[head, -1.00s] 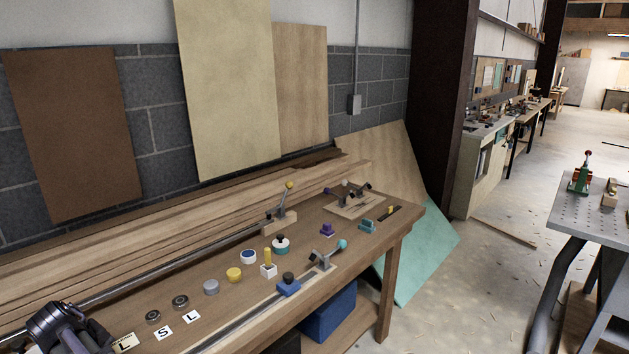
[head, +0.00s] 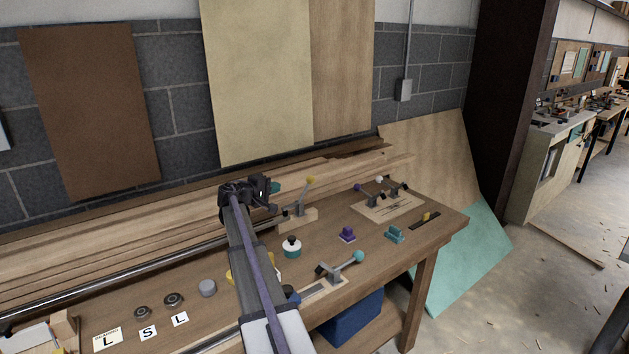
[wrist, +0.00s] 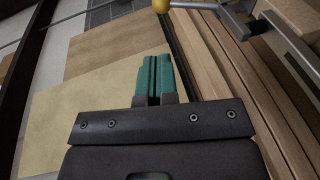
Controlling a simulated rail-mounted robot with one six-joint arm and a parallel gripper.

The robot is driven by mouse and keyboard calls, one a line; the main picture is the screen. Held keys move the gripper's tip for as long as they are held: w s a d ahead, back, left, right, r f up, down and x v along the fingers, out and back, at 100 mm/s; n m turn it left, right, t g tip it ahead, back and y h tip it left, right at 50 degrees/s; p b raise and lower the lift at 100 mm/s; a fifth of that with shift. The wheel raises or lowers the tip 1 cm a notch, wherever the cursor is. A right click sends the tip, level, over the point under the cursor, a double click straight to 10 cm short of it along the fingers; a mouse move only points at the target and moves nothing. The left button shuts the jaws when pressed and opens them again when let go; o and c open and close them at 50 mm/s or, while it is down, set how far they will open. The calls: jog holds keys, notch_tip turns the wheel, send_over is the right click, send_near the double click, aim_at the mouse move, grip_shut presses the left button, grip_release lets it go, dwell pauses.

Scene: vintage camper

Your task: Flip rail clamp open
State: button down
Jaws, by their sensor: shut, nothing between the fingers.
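A toggle clamp with a yellow ball knob (head: 310,180) on its raised lever stands on a wooden block (head: 298,217) at the back of the bench. In the wrist view the yellow knob (wrist: 161,5) and grey lever (wrist: 196,4) show at the top edge. A second clamp with a teal ball knob (head: 358,256) sits on the front rail, its lever tilted to the right. I cannot tell which one is the rail clamp. My gripper (head: 277,187) is left of the yellow knob, apart from it. Its teal fingers (wrist: 153,76) are shut and empty.
Long boards (head: 120,245) and a metal pipe (head: 130,273) run along the back. A clamp plate (head: 387,207), purple block (head: 347,234), teal block (head: 394,234) and white-and-teal round piece (head: 291,248) stand on the bench. My arm hides part of the bench middle.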

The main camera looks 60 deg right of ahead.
aim_at(308, 180)
jog(key=b+x, duration=0.2)
jog(key=x, duration=1.2)
jog(key=shift+f+b, duration=0.1)
jog(key=shift+b, duration=0.25)
